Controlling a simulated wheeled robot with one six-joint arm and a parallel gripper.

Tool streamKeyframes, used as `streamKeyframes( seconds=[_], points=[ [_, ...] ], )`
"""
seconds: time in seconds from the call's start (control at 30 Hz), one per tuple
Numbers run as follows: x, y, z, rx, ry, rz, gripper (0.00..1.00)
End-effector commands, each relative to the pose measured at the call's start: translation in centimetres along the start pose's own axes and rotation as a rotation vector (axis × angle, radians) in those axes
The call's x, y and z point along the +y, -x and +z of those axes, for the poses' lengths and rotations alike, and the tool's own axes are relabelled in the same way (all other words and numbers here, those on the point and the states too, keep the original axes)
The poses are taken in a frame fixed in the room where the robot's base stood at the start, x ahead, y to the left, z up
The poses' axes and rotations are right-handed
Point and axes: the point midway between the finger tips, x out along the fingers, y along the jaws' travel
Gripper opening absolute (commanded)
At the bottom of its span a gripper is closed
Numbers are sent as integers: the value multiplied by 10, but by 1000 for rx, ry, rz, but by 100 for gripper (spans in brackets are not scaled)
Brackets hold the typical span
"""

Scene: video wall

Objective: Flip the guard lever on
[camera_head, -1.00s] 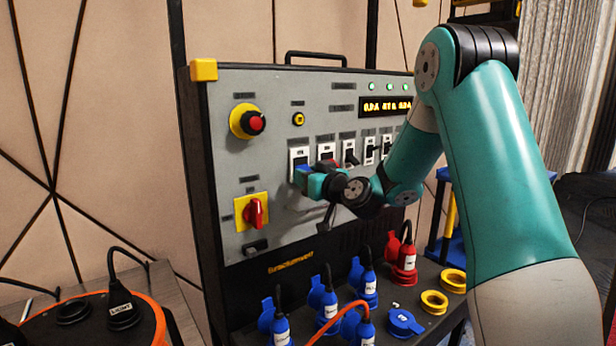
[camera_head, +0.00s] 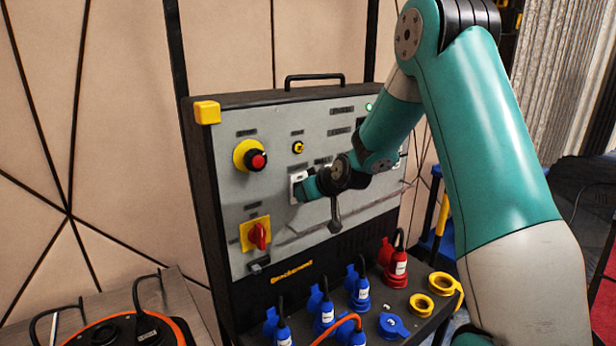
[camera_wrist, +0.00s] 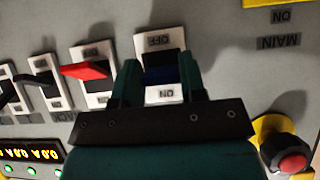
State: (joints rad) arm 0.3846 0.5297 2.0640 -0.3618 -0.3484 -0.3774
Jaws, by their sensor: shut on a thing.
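My gripper (camera_head: 306,187) is at the leftmost lever switch (camera_head: 297,179) on the grey control panel (camera_head: 285,220). In the wrist view my gripper (camera_wrist: 160,76) has its fingers on either side of a blue lever (camera_wrist: 162,76), shut on it. That switch plate has OFF at its top and ON at its bottom in this view. Whether the lever sits at on or off I cannot tell. No readable label names the guard lever. A red lever (camera_wrist: 84,71) is just left of the fingers. My arm hides most of the switch row in the head view.
A red push button (camera_head: 257,160) and a red rotary switch (camera_head: 258,236) are left of the switch. A black lever (camera_wrist: 45,82) is beyond the red one. Several blue plugs (camera_head: 361,292) and a red plug (camera_head: 396,268) stand on the shelf below.

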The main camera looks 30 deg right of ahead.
Motion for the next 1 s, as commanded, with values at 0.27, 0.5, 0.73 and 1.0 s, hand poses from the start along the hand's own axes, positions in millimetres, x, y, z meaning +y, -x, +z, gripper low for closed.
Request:
streamKeyframes(
  seconds=[0.27,0.5,0.73,1.0],
  points=[
    [0,5,-11,-168,0,1,14],
    [0,4,-12,-240,0,1,14],
    [0,3,-11,-259,1,1,14],
    [0,3,-10,-258,1,1,14]
  ],
)
